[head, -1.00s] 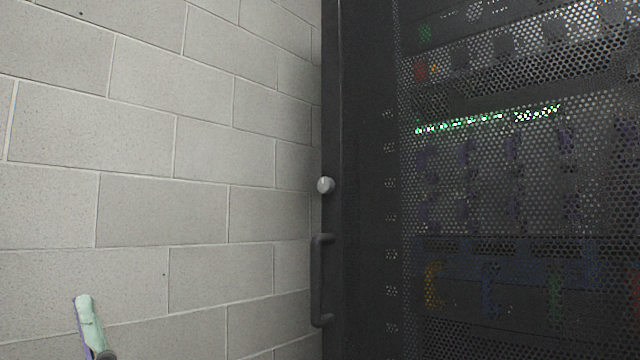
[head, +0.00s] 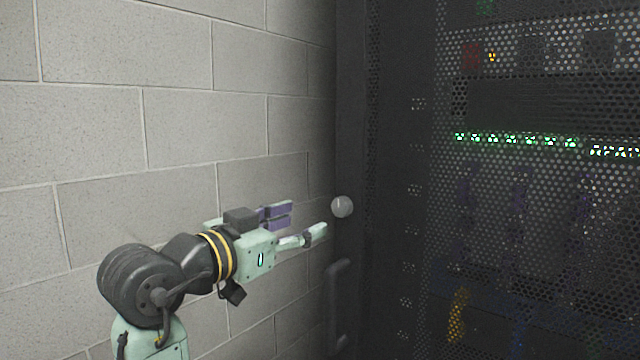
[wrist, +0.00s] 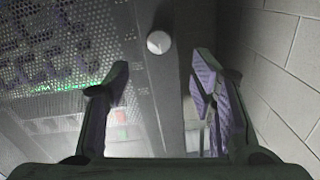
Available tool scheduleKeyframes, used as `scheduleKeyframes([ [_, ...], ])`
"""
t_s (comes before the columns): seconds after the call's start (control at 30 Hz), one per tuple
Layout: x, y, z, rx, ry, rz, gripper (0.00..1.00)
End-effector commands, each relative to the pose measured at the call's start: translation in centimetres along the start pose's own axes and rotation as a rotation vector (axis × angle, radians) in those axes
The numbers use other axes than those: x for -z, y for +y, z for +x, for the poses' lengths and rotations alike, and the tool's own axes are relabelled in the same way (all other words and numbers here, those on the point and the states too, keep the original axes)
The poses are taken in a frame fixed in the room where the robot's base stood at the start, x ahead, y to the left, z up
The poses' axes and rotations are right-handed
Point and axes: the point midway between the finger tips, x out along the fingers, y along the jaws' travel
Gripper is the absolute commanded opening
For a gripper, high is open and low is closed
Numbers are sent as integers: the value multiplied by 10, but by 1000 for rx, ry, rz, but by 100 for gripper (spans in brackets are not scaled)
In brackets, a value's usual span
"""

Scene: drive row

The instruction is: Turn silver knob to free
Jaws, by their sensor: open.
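The silver knob (head: 342,207) is a small round knob on the dark left edge of the rack door. My gripper (head: 307,222) is open and empty, just left of the knob in the head view, with its fingers pointing toward the door. In the wrist view the knob (wrist: 158,42) shows beyond the fingertips, between the two fingers of my gripper (wrist: 158,80) from left to right. The knob looks apart from both fingers. Its markings, if any, are too small to read.
A dark bar handle (head: 338,300) stands on the door edge below the knob. The perforated rack door (head: 540,200) fills the right side, with green lights behind it. A pale block wall (head: 110,130) runs close along the left of my arm.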

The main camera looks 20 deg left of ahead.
Motion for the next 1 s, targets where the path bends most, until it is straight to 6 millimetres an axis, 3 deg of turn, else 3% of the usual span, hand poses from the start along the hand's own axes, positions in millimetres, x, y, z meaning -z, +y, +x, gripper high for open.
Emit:
scheduleKeyframes([
  [0.6,0,0,96,-3,-1,-3,51],
  [1.0,-1,0,106,-1,0,-1,51],
])
